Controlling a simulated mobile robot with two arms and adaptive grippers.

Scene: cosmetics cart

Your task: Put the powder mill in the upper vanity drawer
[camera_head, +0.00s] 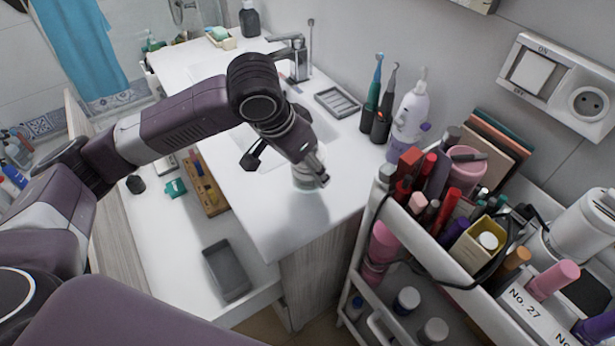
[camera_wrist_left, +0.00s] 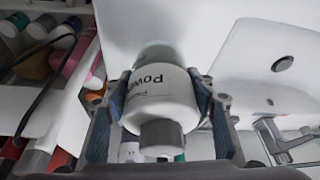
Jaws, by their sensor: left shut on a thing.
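The powder mill (camera_head: 307,176) is a white, round container with a grey knob and dark lettering. In the left wrist view the powder mill (camera_wrist_left: 160,95) sits between the two fingers. My left gripper (camera_head: 318,166) is shut on it over the white vanity top, close to the front right corner; I cannot tell whether its base touches the top. The gripper hides part of it in the head view. The vanity drawer (camera_head: 165,245) is pulled out at the left, below the vanity top. My right gripper is not in view.
The drawer holds a grey tray (camera_head: 228,270), a wooden box (camera_head: 207,190) and a teal item (camera_head: 175,188); its floor has free room between them. A crowded cosmetics cart (camera_head: 420,240) stands at the right. A faucet (camera_head: 297,58) and toothbrushes (camera_head: 374,95) stand behind.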

